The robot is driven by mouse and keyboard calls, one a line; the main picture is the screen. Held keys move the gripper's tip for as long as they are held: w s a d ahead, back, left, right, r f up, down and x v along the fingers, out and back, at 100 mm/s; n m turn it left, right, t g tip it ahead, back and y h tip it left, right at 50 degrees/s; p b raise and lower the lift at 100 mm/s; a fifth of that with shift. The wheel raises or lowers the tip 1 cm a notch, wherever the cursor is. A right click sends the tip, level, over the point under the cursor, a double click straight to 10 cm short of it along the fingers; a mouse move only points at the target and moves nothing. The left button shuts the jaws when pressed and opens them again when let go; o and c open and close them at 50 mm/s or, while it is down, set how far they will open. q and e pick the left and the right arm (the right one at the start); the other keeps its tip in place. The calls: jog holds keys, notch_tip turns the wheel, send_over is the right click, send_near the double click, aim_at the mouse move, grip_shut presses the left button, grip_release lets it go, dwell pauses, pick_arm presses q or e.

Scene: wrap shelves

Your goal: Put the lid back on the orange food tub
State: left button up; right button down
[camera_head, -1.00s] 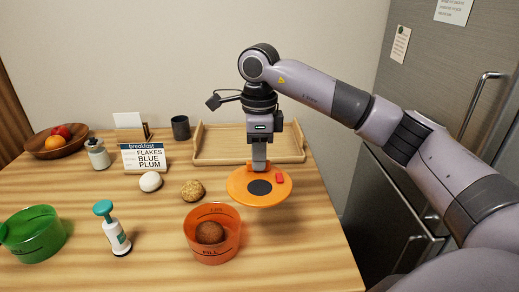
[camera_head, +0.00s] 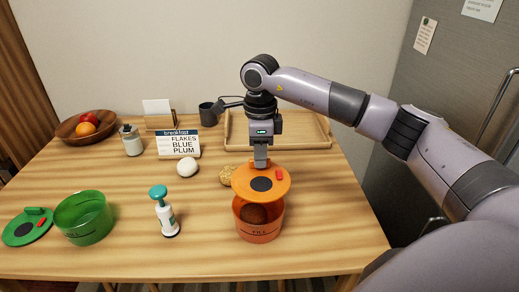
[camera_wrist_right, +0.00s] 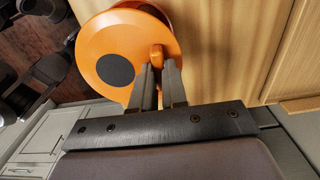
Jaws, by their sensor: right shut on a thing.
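The orange food tub (camera_head: 259,231) stands upright on the table with a brown ball-like item (camera_head: 253,214) inside. My right gripper (camera_head: 260,163) is shut on the grip of the orange lid (camera_head: 279,193), at its back edge. The lid has a dark round patch and a red tab. It is held over the tub's back part, slightly tilted, and the tub's front opening still shows below it. In the right wrist view the lid (camera_wrist_right: 105,37) hides most of the tub, and the fingers (camera_wrist_right: 158,82) pinch its orange grip. My left gripper is not in view.
A green tub (camera_head: 83,220) and its green lid (camera_head: 22,233) are at the left.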

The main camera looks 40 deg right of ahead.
aim_at(258, 173)
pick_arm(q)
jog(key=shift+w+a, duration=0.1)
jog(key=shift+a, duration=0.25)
pick_arm(e)
jog(key=shift+w+a+f, duration=0.15)
jog(key=shift+a+f, duration=0.05)
jog(key=shift+a, duration=0.05)
notch_tip(258, 173, down, 5)
jog(key=b, duration=0.3)
jog(key=shift+r+b, duration=0.2)
jog(key=shift+b, duration=0.15)
jog(key=shift+f, duration=0.3)
jog(key=shift+f+b, duration=0.4)
jog(key=shift+f, duration=0.15)
pick_arm(q)
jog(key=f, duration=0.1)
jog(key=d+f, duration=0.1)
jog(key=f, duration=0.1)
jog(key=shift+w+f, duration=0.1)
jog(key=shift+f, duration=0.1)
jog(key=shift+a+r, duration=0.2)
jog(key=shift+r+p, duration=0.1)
jog(key=shift+p, duration=0.2)
pick_arm(e)
jog(key=shift+f, duration=0.1)
dwell(0.5)
